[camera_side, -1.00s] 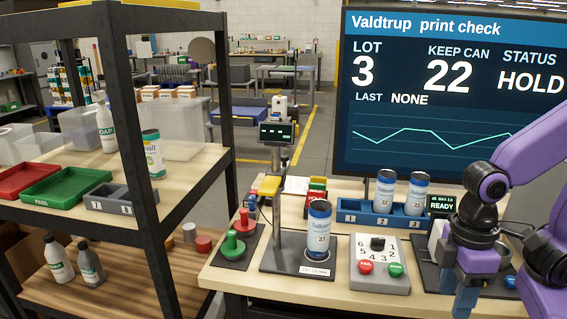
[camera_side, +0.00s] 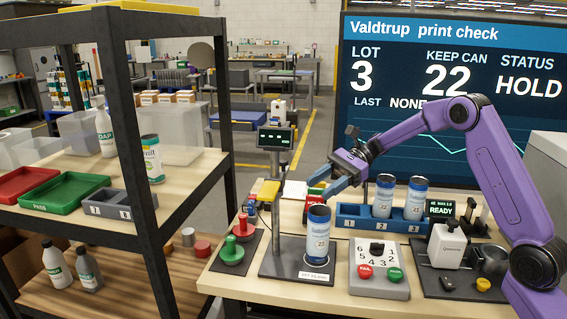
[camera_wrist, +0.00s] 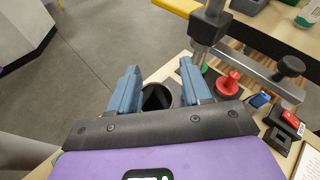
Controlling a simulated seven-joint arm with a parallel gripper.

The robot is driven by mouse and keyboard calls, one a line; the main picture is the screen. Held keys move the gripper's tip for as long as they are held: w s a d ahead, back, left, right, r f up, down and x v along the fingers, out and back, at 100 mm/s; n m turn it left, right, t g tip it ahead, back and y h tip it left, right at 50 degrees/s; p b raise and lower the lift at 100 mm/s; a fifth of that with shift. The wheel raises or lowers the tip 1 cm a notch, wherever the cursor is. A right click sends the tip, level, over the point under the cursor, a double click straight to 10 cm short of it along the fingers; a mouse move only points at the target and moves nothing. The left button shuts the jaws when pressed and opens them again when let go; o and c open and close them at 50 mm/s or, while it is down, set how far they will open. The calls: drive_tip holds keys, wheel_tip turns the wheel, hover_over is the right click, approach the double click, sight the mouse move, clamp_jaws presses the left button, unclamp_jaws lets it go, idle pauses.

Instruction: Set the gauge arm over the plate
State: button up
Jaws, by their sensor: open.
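The gauge has a grey column with a small display (camera_side: 276,138) on top. Its arm, with a yellow block (camera_side: 268,190), points away from the plate; in the wrist view the gauge arm (camera_wrist: 255,65) reaches right and ends in a dark knob. The dark plate (camera_side: 285,262) carries an upright blue and white can (camera_side: 318,238), which seems to read 23. My gripper (camera_side: 333,188) is open and empty, above and behind this can. In the wrist view the can's dark top (camera_wrist: 157,97) shows beyond the open fingers (camera_wrist: 160,68).
Red and green stamps (camera_side: 233,250) stand left of the plate. A blue rack (camera_side: 348,214) with two cans is behind it to the right. A grey button box (camera_side: 378,285) is at the right. The shelf post (camera_side: 222,100) stands left. The screen reads keep can 22, hold.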

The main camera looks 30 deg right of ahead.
drive_tip(key=w+d+m+t+y, duration=0.2)
drive_tip(key=w+d+m+t, duration=0.5)
drive_tip(key=d, duration=0.7)
approach(284, 161)
drive_tip(key=x, duration=1)
drive_tip(key=shift+w+f, duration=0.2)
clamp_jaws()
